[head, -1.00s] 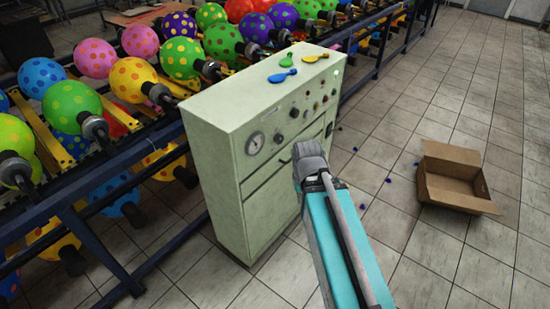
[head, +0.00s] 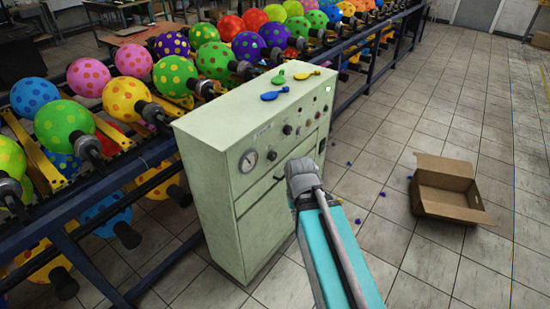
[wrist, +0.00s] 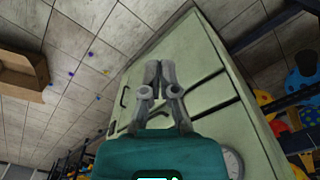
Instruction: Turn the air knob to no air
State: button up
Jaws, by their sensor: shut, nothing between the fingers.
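The pale green control cabinet (head: 215,190) stands left of my arm in the head view. Its sloped panel carries a round gauge (head: 248,160), a black knob (head: 287,129) and several smaller knobs and buttons towards the far end. I cannot read which knob is the air knob. My gripper (head: 303,172) is in front of the cabinet's front side, and its fingertips are hard to see from the head. In the wrist view my gripper (wrist: 160,72) is shut and empty, with the cabinet face (wrist: 190,55) behind it. The gauge (wrist: 232,163) shows at the lower right there.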

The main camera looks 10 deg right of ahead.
jog(key=o, duration=0.4)
jog(key=shift+w+f, duration=0.15)
jog(key=shift+f, duration=0.05)
jog(key=o, duration=0.8)
jog(key=w+f+m+y+b, duration=0.1)
jog(key=w+a+f+m+y+b, duration=0.1)
jog(key=b, duration=0.1)
jog(key=w+f+m+t+y+b, duration=0.1)
jog(key=w, duration=0.1)
jog(key=shift+a+f+b, duration=0.25)
jog(key=shift+f+b, duration=0.1)
jog(key=shift+b, duration=0.05)
jog(key=m+t+y+b, duration=1.1)
jog(key=m+b, duration=0.7)
jog(key=m, duration=0.4)
send_near(275, 157)
jog(key=s+d+h, duration=0.1)
jog(key=s+d, duration=0.1)
jog(key=s, duration=0.1)
jog(key=shift+w+r+t, duration=0.1)
jog(key=shift+r+t, duration=0.1)
jog(key=shift+t, duration=0.1)
jog(key=x, duration=1.4)
jog(key=shift+f, duration=0.1)
jog(key=shift+d, duration=0.1)
